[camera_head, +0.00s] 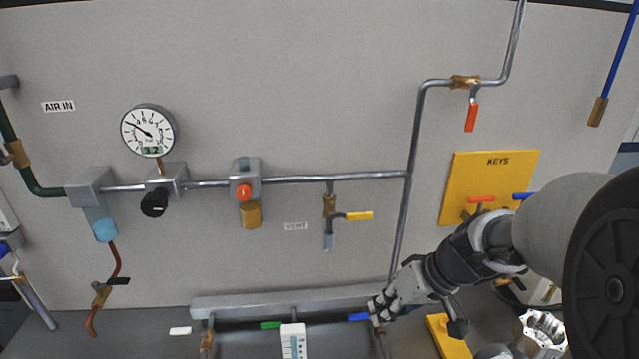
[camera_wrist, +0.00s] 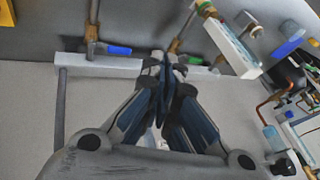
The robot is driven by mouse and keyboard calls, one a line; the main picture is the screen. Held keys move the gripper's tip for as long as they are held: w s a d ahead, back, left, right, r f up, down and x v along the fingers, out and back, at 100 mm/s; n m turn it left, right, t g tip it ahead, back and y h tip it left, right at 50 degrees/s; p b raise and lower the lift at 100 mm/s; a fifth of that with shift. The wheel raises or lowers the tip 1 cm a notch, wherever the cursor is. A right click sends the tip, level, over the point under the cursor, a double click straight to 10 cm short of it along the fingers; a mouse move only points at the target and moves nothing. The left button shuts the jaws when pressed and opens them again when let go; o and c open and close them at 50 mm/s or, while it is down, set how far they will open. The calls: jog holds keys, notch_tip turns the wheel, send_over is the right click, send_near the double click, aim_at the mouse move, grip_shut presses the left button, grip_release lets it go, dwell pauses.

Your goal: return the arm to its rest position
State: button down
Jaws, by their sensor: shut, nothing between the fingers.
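My gripper (camera_head: 383,307) reaches in from the lower right in the head view, pointing down and left toward the lower part of the panel. In the wrist view my gripper (camera_wrist: 166,68) has its fingers together and empty. Its tips overlap the grey rail in that picture. A blue-handled valve (camera_head: 359,317) appears just left of the fingertips in the head view. I cannot tell whether the fingers touch it or the rail.
The grey wall panel carries pipes, a gauge (camera_head: 148,131), a red-handled valve (camera_head: 471,117) and a yellow-handled valve (camera_head: 359,215). A yellow KEYS board (camera_head: 487,177) hangs behind my arm. A grey rail (camera_head: 250,303) runs below, with a white flow meter (camera_head: 293,341). A machined housing (camera_head: 543,331) sits lower right.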

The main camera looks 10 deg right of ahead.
jog(key=s+a+r+h, duration=0.1)
jog(key=s+r+h, duration=0.1)
jog(key=s, duration=0.7)
jog(key=s+a+r+m+t+h, duration=0.1)
jog(key=s+a+r+h, duration=0.1)
jog(key=s+r, duration=0.3)
jog(key=s+h, duration=0.1)
jog(key=s, duration=0.3)
jog(key=shift+s+r+m, duration=0.3)
jog(key=shift+s, duration=0.1)
jog(key=c, duration=2.4)
grip_release()
